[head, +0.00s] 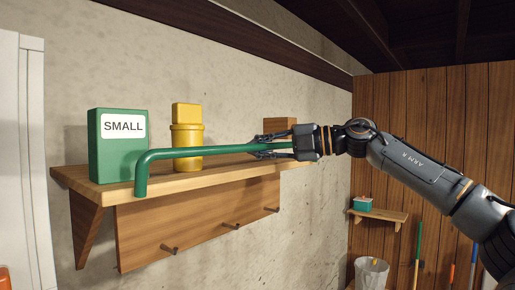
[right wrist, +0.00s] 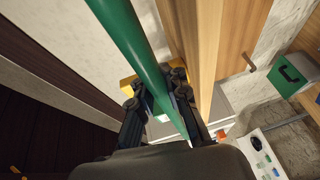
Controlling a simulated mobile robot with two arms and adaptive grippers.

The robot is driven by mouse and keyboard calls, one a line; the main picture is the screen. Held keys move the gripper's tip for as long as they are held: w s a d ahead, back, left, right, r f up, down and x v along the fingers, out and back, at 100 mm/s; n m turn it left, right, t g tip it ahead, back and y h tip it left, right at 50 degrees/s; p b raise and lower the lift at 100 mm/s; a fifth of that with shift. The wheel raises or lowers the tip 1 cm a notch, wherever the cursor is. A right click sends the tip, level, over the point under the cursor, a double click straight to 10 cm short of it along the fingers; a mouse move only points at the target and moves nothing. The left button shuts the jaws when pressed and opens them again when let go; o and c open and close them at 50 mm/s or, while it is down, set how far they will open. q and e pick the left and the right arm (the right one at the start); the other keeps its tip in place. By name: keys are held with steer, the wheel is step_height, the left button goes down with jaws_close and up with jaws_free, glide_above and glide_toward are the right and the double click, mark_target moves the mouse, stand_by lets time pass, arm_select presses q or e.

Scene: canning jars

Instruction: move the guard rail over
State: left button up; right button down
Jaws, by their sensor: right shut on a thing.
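The guard rail (head: 215,150) is a green round bar along the front of a wooden shelf (head: 110,190). Its left end bends down in front of the shelf's front edge. My right gripper (head: 265,146) is shut on the rail towards its right end, which the gripper hides. In the right wrist view the rail (right wrist: 135,45) runs between the fingers (right wrist: 157,92). Behind the rail on the shelf stand a green box (head: 112,165) marked SMALL and a yellow jar-like container (head: 187,135). My left gripper is not in view.
A brown block (head: 280,125) stands on the shelf behind my right gripper. A board with several pegs (head: 232,226) hangs below the shelf. A small shelf (head: 378,215) with a green box (head: 362,203) is on the wooden wall at the right. The space before the shelf looks clear.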

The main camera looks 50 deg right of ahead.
steer(key=shift+d+r, duration=0.15)
steer(key=shift+r, duration=0.25)
stand_by(0.3)
steer(key=c, duration=1.3)
jaws_free()
steer(key=shift+s, duration=0.1)
steer(key=shift+s+f, duration=0.15)
steer(key=shift+f, duration=0.1)
steer(key=v, duration=1.2)
steer(key=shift+d, duration=0.1)
